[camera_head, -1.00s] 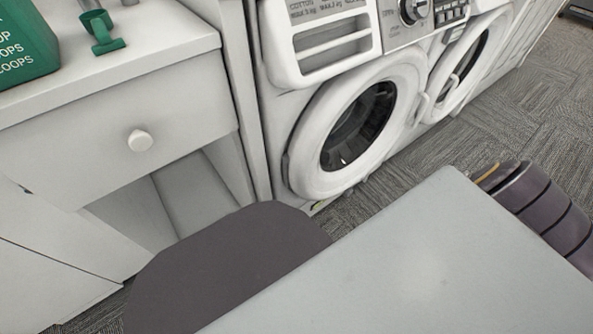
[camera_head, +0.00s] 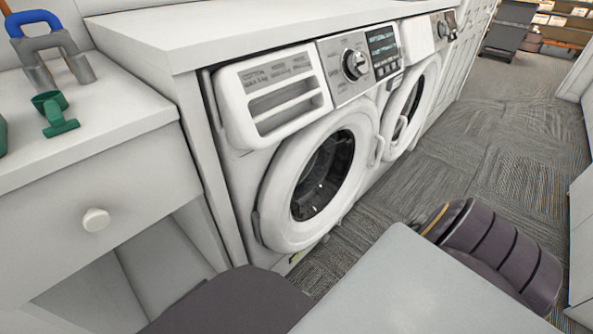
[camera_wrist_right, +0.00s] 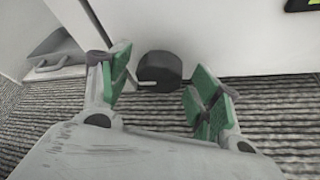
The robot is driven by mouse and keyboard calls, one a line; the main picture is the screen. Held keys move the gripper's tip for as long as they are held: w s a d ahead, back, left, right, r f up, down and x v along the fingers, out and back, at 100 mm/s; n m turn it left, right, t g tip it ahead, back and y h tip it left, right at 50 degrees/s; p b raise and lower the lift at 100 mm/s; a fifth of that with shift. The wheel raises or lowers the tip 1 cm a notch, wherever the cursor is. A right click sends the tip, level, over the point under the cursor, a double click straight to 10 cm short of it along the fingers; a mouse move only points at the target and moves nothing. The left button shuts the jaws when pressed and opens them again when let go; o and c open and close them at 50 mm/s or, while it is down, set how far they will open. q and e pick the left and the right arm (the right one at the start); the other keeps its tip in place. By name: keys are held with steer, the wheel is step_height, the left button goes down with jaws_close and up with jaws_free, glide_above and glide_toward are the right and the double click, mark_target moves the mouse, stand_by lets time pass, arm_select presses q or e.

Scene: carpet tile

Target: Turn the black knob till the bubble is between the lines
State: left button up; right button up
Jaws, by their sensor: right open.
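The black knob (camera_wrist_right: 160,68) is a short dark round piece low at the white panel's bottom edge, just above the carpet, in the right wrist view. My right gripper (camera_wrist_right: 160,84) is open, its green-padded fingers on either side of the knob. I cannot tell whether they touch it. A small black and yellow-green piece (camera_wrist_right: 302,4), perhaps the bubble level, is cut off by the top right edge. A small yellow-green spot (camera_head: 295,258) shows low on the near washing machine (camera_head: 240,135). No bubble or lines can be read. My left gripper is out of view.
A second washing machine (camera_head: 412,102) stands beyond the near one. A white cabinet (camera_head: 130,185) at left carries a green tool (camera_head: 54,114) and a blue-handled object (camera_head: 45,45). Open carpet (camera_head: 470,150) lies to the right. A grey tray-like thing (camera_wrist_right: 58,58) is at the wrist view's left.

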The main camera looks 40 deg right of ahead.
steer(key=shift+s, duration=0.15)
steer(key=v, duration=1.1)
steer(key=shift+s, duration=0.25)
stand_by(0.6)
steer(key=shift+r, duration=0.1)
stand_by(0.5)
